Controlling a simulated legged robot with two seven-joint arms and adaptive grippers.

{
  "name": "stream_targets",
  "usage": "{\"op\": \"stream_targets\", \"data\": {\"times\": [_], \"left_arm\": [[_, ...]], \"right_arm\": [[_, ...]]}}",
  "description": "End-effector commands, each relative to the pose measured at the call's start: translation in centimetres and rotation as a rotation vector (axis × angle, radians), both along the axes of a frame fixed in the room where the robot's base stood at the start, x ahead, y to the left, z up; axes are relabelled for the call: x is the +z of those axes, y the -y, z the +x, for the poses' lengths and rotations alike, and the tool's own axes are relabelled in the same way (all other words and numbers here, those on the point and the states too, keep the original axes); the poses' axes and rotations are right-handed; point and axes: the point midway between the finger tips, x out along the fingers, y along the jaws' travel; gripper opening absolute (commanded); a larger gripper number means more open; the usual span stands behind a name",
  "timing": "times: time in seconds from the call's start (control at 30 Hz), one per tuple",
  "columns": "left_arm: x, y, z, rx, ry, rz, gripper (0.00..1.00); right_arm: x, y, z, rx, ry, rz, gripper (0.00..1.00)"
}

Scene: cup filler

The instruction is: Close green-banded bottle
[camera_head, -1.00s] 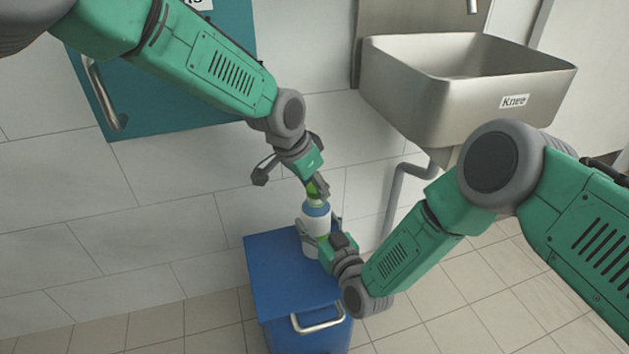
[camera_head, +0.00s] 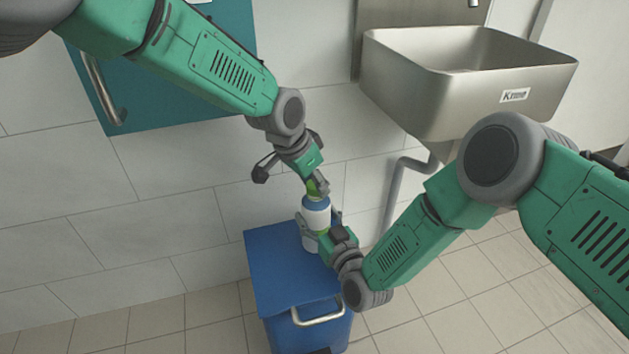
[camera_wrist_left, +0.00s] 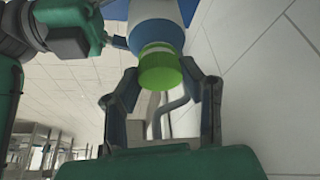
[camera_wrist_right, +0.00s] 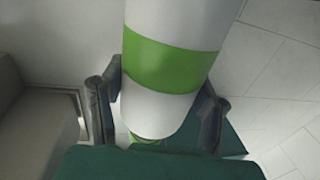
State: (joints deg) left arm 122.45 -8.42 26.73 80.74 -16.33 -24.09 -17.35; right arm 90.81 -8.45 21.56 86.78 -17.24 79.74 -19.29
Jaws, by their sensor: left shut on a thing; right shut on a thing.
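The bottle (camera_head: 316,216) stands upright above the blue cabinet top; it is white with a blue shoulder. Its green band (camera_wrist_right: 170,65) shows in the right wrist view. A green cap (camera_wrist_left: 160,70) sits at the bottle's top, against the blue shoulder. My left gripper (camera_head: 318,187) is above the bottle, shut on the green cap, with one finger on each side of it in the left wrist view. My right gripper (camera_head: 318,238) is shut on the bottle's body from the right. The grippers partly hide the cap and lower body in the head view.
The blue cabinet (camera_head: 280,275) with a metal handle stands below the bottle. A steel sink (camera_head: 470,85) is on the wall at upper right, its drain pipe (camera_head: 395,195) behind my right arm. A teal wall cabinet (camera_head: 190,75) is at upper left.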

Motion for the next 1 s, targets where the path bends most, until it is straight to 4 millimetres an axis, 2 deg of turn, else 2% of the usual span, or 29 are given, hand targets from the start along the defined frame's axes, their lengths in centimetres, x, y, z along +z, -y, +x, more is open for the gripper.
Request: {"op": "stream_targets", "data": {"times": [0.1, 0.13, 0.17, 0.53, 0.87, 1.0], "left_arm": [[-0.3, 0.0, 0.0, 0.000, -0.001, 0.001, 0.24], [-0.2, 0.0, 0.0, 0.000, 0.000, 0.000, 0.45], [-0.2, 0.0, 0.0, 0.000, 0.000, 0.000, 0.55], [0.1, 0.0, 0.0, 0.000, 0.001, 0.000, 0.55], [4.0, 0.0, 0.1, 0.001, 0.003, 0.000, 0.55], [4.3, 0.0, 0.0, 0.000, 0.000, 0.000, 0.55]], "right_arm": [[0.0, 0.0, 0.0, 0.000, 0.000, 0.000, 0.04], [0.0, 0.0, 0.0, 0.000, 0.000, 0.000, 0.00], [0.0, 0.0, 0.0, 0.000, 0.000, 0.000, 0.00], [0.0, 0.0, 0.0, 0.000, 0.000, 0.000, 0.00], [0.0, 0.0, 0.0, 0.000, 0.000, 0.000, 0.00], [0.0, 0.0, 0.0, 0.000, 0.000, 0.000, 0.00]]}}
